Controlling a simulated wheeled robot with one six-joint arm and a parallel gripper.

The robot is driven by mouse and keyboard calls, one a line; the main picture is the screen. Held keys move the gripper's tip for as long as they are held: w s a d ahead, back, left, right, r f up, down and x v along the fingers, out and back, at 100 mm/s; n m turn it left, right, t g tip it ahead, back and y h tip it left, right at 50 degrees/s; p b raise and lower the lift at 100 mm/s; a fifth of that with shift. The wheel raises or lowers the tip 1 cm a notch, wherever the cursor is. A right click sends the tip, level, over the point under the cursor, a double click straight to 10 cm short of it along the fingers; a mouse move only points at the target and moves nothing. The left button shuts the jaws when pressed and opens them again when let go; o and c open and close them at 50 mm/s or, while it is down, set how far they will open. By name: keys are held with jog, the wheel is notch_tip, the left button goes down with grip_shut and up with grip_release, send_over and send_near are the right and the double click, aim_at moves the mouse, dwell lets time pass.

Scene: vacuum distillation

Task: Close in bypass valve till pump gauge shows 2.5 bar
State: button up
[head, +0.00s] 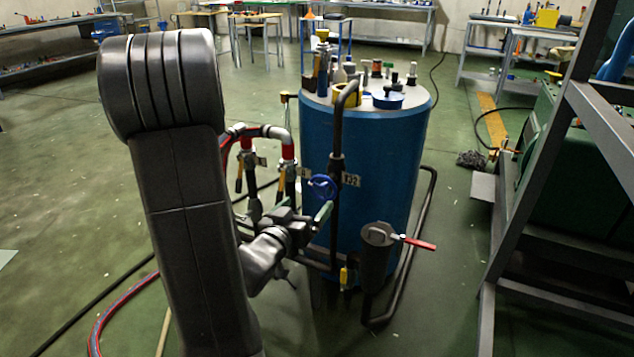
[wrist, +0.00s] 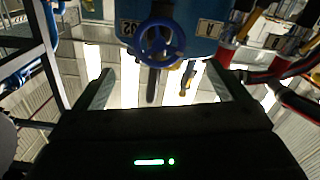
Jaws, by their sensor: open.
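A blue handwheel valve (head: 323,187) sits on dark pipework in front of the blue tank (head: 400,150). In the wrist view the blue handwheel (wrist: 160,43) is top centre, ahead of the fingertips and between their lines. My gripper (head: 307,212) is open and empty, just below and in front of the wheel in the head view. Its two fingers (wrist: 159,70) show apart in the wrist view, with no visible contact with the wheel. No label names the bypass valve, and I cannot make out a pump gauge or its reading.
A dark canister (head: 376,262) with a red lever (head: 420,243) stands right of my gripper. Red-banded pipes (head: 288,152) with yellow levers rise to the left. Bottles and a blue dish (head: 387,101) stand on the tank top. A metal frame (head: 520,150) stands at right.

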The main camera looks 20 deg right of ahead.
aim_at(322, 188)
jog(key=b+x, duration=0.1)
jog(key=x, duration=1.1)
jog(key=shift+b, duration=0.3)
jog(key=shift+a, duration=0.1)
jog(key=c, duration=1)
jog(key=shift+f, duration=0.1)
